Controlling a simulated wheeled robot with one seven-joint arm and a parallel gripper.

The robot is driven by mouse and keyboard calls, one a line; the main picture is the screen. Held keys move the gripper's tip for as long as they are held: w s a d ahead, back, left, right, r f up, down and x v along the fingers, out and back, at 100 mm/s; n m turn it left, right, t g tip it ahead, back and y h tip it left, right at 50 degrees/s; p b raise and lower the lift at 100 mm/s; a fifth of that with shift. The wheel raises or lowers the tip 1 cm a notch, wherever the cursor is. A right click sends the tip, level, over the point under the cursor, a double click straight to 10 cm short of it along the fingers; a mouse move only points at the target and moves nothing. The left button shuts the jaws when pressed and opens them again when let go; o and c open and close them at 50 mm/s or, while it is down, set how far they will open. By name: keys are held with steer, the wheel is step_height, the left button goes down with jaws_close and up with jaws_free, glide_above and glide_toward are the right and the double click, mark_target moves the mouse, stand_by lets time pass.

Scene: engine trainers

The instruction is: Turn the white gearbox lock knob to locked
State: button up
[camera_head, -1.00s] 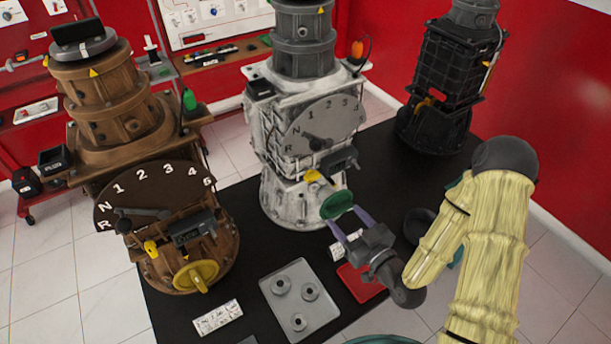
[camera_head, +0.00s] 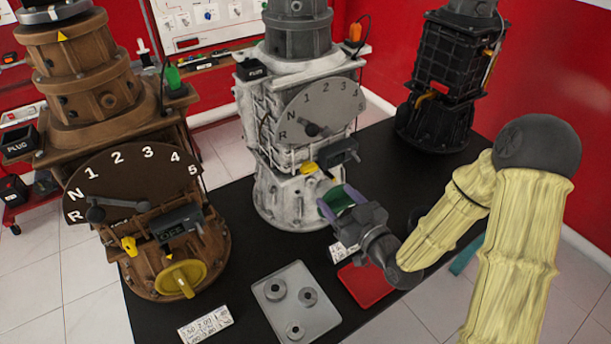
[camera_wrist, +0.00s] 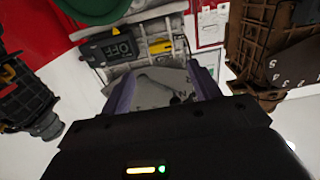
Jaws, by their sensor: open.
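The white gearbox (camera_head: 290,185) stands mid-table. Its round green knob (camera_head: 333,209) sits low on its front, partly hidden by my gripper. My gripper (camera_head: 340,200) is open, with its purple fingers at the knob's edges in the head view; I cannot tell whether they touch it. In the wrist view a green rounded part (camera_wrist: 95,8) shows at the top, beyond the finger gap. The gearbox's display (camera_wrist: 115,47) there reads OFF, beside a yellow lever (camera_wrist: 160,46). The grey dial (camera_head: 320,112) has its pointer near R and N.
A brown gearbox (camera_head: 150,265) with a yellow knob (camera_head: 183,278) stands at left, a black one (camera_head: 437,90) at back right. A grey tray (camera_head: 270,312) with round parts and a red tray (camera_head: 365,288) lie in front. Bare black tabletop shows between them.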

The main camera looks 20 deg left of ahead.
mark_target(312, 171)
steer(key=p+x, duration=0.2)
steer(key=x, duration=1)
steer(key=shift+w+a, duration=0.2)
